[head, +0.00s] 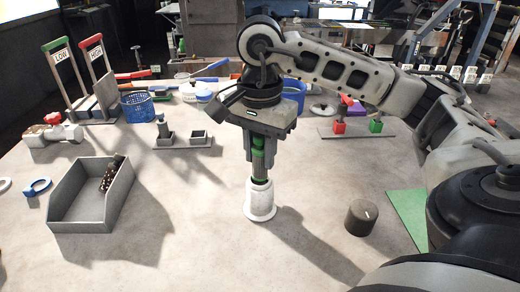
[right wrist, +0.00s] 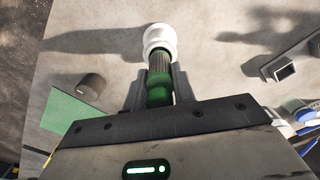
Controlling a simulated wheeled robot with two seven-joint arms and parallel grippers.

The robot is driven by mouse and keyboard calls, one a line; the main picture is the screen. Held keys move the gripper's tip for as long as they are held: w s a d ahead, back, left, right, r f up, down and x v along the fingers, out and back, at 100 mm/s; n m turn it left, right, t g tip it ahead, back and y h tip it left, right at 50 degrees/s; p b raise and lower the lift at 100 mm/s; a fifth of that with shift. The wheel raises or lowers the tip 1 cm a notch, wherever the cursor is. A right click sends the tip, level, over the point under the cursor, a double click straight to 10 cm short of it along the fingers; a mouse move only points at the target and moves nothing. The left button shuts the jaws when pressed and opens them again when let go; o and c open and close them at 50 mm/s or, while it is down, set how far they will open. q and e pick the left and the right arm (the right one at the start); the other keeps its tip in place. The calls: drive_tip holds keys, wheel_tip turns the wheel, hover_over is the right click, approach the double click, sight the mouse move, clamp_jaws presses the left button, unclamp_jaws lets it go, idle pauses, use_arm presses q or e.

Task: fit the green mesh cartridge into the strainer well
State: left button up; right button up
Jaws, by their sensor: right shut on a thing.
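My right gripper (head: 260,160) is shut on the green mesh cartridge (head: 259,165), which it holds upright between its fingers. The white strainer well (head: 260,200) stands on the table directly below, a round cup with a wide base. The cartridge's lower end is at the well's mouth; I cannot tell how deep it sits. In the right wrist view the cartridge (right wrist: 159,90) shows a green body and a dark ribbed part between the fingers, lined up with the white well (right wrist: 160,41). My left gripper is not in view.
A dark round knob-like cylinder (head: 361,217) stands right of the well, near a green mat (head: 408,215). A grey open bin (head: 92,205) is at left. A small grey fixture (head: 182,140) and a blue basket (head: 138,106) stand behind. The table around the well is clear.

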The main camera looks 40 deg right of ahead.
sight(260, 167)
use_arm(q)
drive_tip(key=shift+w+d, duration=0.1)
use_arm(e)
drive_tip(key=shift+f, duration=0.3)
drive_tip(key=shift+f+b, duration=0.2)
drive_tip(key=shift+b, duration=0.2)
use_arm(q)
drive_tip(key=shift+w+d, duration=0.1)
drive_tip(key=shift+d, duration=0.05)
use_arm(e)
drive_tip(key=shift+f, duration=0.1)
use_arm(q)
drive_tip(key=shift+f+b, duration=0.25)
drive_tip(key=shift+b, duration=0.15)
use_arm(e)
drive_tip(key=shift+f, duration=0.35)
use_arm(q)
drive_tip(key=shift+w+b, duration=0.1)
drive_tip(key=shift+b, duration=0.3)
use_arm(e)
drive_tip(key=shift+f, duration=0.4)
use_arm(q)
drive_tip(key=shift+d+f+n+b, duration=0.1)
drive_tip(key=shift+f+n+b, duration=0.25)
drive_tip(key=shift+b, duration=0.1)
use_arm(e)
drive_tip(key=shift+f, duration=0.55)
